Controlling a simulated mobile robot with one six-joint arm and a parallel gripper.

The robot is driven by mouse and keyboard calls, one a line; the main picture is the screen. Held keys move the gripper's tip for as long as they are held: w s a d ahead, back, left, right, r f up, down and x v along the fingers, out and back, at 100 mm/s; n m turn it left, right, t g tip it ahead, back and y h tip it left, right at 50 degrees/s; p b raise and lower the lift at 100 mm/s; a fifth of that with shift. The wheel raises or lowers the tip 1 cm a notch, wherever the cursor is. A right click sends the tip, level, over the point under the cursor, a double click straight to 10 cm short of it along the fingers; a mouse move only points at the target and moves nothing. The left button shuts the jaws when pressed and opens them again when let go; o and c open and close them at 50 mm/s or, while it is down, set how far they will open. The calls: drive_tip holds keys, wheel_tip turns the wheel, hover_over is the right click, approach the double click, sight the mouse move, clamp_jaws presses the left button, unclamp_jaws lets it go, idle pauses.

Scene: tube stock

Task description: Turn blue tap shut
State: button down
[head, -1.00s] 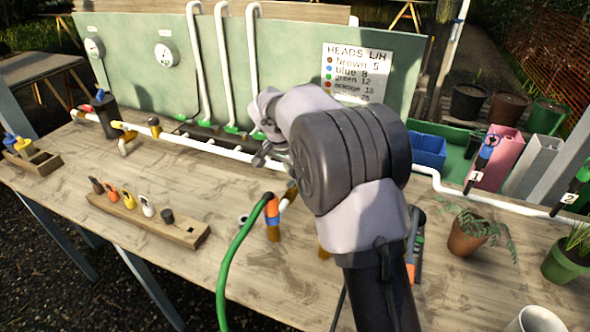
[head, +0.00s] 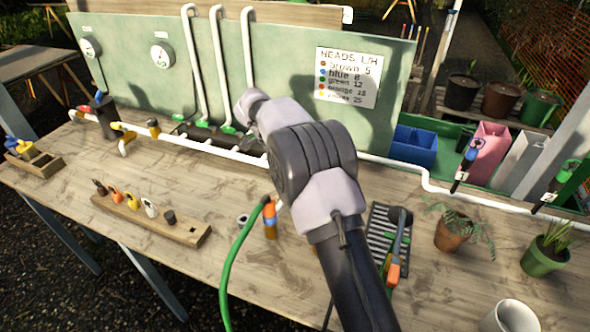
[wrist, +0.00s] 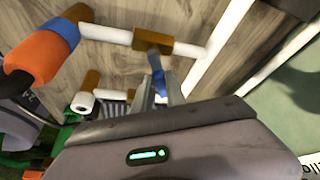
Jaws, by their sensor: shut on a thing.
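In the wrist view, the blue tap handle (wrist: 158,72) sits between the fingertips of my gripper (wrist: 159,88), which is shut on it. The handle is on a brown fitting (wrist: 150,40) in a white pipe run. The fingers partly cover the handle, so its exact angle is hard to tell. In the head view, my arm hides the gripper and this tap.
An orange-and-blue connector (head: 269,218) with a green hose (head: 232,262) stands close by the arm. A white pipe (head: 210,148) runs along the bench. A wooden rack (head: 185,235) lies left. Potted plants (head: 452,240) stand right.

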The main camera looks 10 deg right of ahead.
drive_tip(key=m+g+p, duration=0.1)
drive_tip(key=m, duration=0.1)
drive_tip(key=s+m+g+p, duration=0.1)
drive_tip(key=m+p, duration=0.1)
drive_tip(key=m, duration=0.1)
drive_tip(key=shift+a+y, duration=0.2)
drive_tip(key=shift+y, duration=0.1)
drive_tip(key=shift+s+m+p, duration=0.1)
drive_tip(key=shift+m+p, duration=0.3)
drive_tip(key=c, duration=1.4)
unclamp_jaws()
drive_tip(key=shift+o, duration=0.2)
